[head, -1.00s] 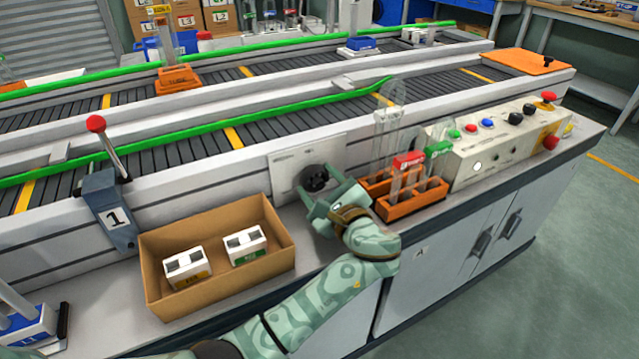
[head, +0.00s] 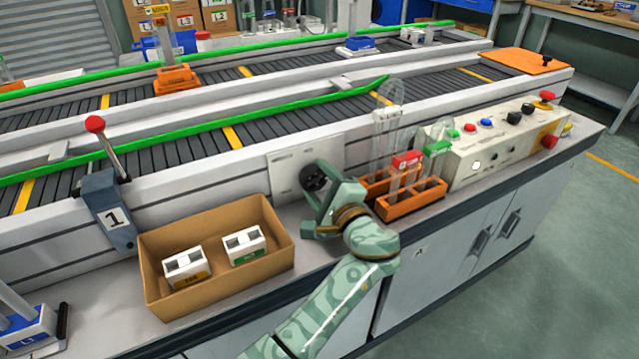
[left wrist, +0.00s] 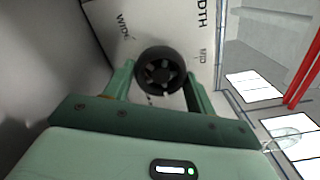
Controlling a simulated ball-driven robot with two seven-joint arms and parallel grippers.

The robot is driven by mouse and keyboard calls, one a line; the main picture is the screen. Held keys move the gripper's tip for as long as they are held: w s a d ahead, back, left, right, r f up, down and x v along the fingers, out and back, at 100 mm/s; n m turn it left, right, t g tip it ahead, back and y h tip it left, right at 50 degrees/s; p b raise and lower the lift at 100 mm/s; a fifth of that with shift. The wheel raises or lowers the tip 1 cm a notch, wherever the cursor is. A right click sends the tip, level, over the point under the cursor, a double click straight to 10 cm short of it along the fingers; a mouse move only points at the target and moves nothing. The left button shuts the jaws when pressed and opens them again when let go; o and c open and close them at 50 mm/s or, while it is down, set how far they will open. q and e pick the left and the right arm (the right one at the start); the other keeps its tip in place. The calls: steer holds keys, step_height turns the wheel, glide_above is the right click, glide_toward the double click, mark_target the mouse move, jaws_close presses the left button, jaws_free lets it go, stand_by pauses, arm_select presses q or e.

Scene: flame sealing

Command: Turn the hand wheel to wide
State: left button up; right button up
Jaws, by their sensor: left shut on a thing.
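The hand wheel (head: 313,177) is a small black spoked knob on a white plate (head: 285,175) on the conveyor's front side. In the left wrist view, the wheel (left wrist: 162,71) sits between the two green fingers of my left gripper (left wrist: 159,76). The plate there shows the words "WIDE" on the left, "MID" on the right and part of "WIDTH" above. In the head view, my left gripper (head: 321,193) is closed around the wheel and hides part of it. I cannot make out a pointer on the wheel. My right gripper is out of view.
A cardboard box (head: 153,262) with two white blocks stands left of my gripper. An orange rack (head: 412,205) with clear tubes stands close on its right, beside a control box (head: 470,160). A lever marked 1 (head: 108,212) is further left.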

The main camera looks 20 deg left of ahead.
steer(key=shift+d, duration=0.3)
arm_select(q)
steer(key=o, duration=1)
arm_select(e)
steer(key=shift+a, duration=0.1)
